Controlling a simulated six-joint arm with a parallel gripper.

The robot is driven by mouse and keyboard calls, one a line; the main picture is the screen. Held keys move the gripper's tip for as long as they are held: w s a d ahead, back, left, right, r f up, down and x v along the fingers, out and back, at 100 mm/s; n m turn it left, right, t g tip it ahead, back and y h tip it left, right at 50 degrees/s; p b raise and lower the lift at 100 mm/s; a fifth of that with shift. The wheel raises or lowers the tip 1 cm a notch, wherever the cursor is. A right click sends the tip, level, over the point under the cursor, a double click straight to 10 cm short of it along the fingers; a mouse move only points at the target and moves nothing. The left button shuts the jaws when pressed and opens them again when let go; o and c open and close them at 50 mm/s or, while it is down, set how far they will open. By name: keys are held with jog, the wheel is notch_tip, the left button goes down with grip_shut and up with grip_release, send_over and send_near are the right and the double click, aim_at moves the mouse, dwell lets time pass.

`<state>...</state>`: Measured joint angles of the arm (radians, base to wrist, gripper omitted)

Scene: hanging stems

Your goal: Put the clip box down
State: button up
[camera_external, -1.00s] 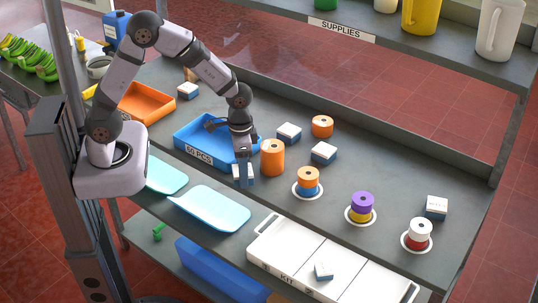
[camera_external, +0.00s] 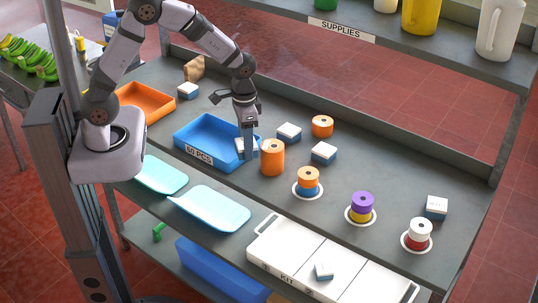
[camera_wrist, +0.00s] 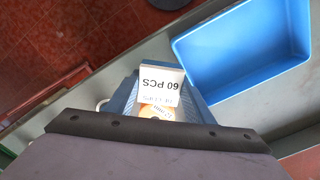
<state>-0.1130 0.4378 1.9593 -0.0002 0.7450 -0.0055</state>
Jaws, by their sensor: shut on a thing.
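The blue tray (camera_wrist: 240,62) lies to the upper right in that view. The box appears in front of or over the tray's right wall; its exact height cannot be told.
Similar boxes stand at the right (camera_external: 289,132) and (camera_external: 323,152). An orange spool (camera_external: 272,157) stands close to my gripper's right. An orange tray (camera_external: 145,102) is to the left. Stacked spools (camera_external: 308,181) and a white kit case (camera_external: 290,250) lie nearer the front right.

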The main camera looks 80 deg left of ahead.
jog(key=shift+n, duration=0.4)
jog(key=a+r, duration=0.1)
jog(key=w+a+r, duration=0.1)
jog(key=a, duration=0.1)
jog(key=shift+r+p, duration=0.3)
jog(key=a+f+n+b, duration=0.2)
jog(key=a+n+b, duration=0.25)
jog(key=a, duration=0.95)
jog(key=n+b, duration=0.2)
jog(key=b, duration=0.1)
send_near(230, 113)
jog(key=d+r, duration=0.4)
jog(key=d, duration=0.1)
jog(key=shift+s+d+f+p, duration=0.15)
jog(key=shift+f+p, duration=0.7)
jog(key=shift+f, duration=1.7)
jog(key=shift+d+f+p, duration=0.1)
jog(key=shift+f+p, duration=0.75)
jog(key=shift+f, duration=1.65)
jog(key=shift+f, duration=0.2)
jog(key=o, duration=1)
jog(key=shift+r, duration=0.15)
